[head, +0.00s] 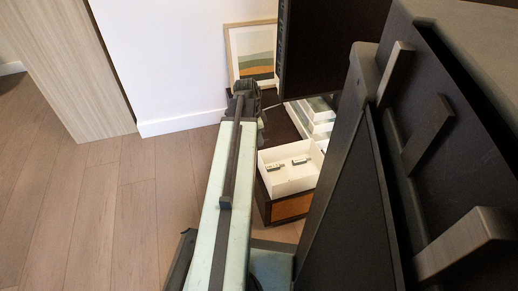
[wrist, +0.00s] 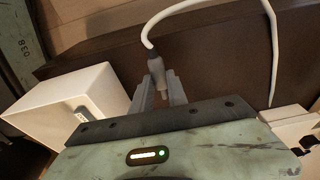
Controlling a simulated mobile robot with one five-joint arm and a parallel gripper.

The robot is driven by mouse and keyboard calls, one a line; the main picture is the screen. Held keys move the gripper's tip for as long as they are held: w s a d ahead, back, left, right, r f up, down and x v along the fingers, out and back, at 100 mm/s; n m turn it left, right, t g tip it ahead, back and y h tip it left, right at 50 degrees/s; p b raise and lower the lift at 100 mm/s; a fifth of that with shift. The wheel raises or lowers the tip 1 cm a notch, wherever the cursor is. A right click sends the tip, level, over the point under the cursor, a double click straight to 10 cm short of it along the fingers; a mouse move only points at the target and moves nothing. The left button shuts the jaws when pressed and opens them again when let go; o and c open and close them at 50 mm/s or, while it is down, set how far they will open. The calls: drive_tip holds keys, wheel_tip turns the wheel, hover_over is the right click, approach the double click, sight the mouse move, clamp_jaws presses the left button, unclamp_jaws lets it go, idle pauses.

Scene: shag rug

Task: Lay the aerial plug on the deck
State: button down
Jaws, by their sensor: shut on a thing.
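My gripper (wrist: 162,92) is shut on the aerial plug (wrist: 157,70), a small grey plug on a white cable that loops up from it in the wrist view. The plug sits between the two grey fingers. In the head view my gripper (head: 247,92) is at the far end of my arm, over the low dark unit; the plug cannot be made out there. The dark brown top, which looks like the deck (wrist: 220,62), lies behind and below the fingers. I cannot tell whether the plug touches it.
A white open box (head: 290,184) with small grey items stands on the unit's near end. More white boxes (head: 318,112) are behind it. A dark upright panel (head: 330,45) and a framed picture (head: 252,52) rise beyond. A large dark piece with metal bars (head: 440,150) fills the right.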

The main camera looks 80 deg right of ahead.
wheel_tip(320, 180, down, 4)
drive_tip(key=b, duration=0.3)
drive_tip(key=shift+r, duration=0.3)
drive_tip(key=c, duration=1.3)
unclamp_jaws()
drive_tip(key=r+p, duration=0.4)
drive_tip(key=w+r+p, duration=0.1)
drive_tip(key=r+p, duration=0.3)
drive_tip(key=w+a+r+p, duration=0.1)
drive_tip(key=r+p, duration=0.3)
drive_tip(key=shift+f, duration=0.1)
